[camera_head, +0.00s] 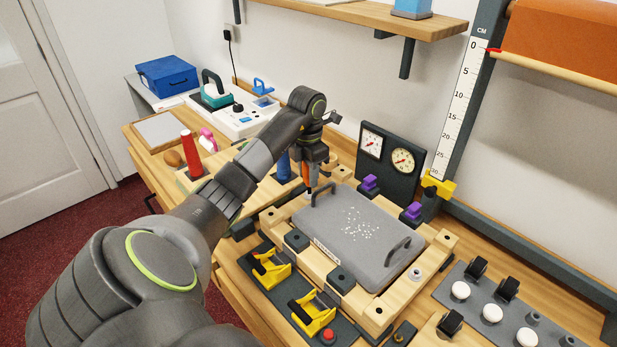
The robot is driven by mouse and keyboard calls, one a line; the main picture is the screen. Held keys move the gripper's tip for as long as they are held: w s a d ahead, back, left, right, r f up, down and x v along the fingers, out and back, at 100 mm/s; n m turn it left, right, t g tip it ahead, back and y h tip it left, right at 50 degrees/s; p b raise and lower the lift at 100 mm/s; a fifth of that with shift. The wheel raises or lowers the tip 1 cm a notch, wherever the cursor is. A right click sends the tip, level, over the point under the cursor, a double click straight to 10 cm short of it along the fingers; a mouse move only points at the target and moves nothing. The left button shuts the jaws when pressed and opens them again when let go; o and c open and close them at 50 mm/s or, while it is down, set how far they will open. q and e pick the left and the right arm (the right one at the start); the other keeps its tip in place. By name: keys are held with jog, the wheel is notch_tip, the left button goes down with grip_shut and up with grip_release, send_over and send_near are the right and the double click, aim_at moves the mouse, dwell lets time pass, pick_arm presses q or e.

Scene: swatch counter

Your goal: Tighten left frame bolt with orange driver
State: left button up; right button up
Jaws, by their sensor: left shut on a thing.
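My left gripper (309,166) points down at the back left corner of the wooden frame (297,203). It is shut on the orange driver (306,172), of which only a small orange and dark part shows below the jaws. The driver looks about upright. Its tip is close to the frame's left corner, but I cannot tell whether it touches a bolt. The left frame bolt is hidden or too small to make out. A grey plate with two handles (352,238) lies inside the frame. My right gripper is not in view.
Yellow clamps (312,313) line the frame's front side. Purple knobs (370,183) and a dial panel (391,160) stand behind it. White and black knobs (492,312) are at the right.

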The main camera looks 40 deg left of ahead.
pick_arm(q)
jog(key=shift+m+p, duration=0.3)
jog(key=shift+m, duration=1.3)
jog(key=shift+r+p, duration=3.35)
jog(key=shift+r, duration=0.05)
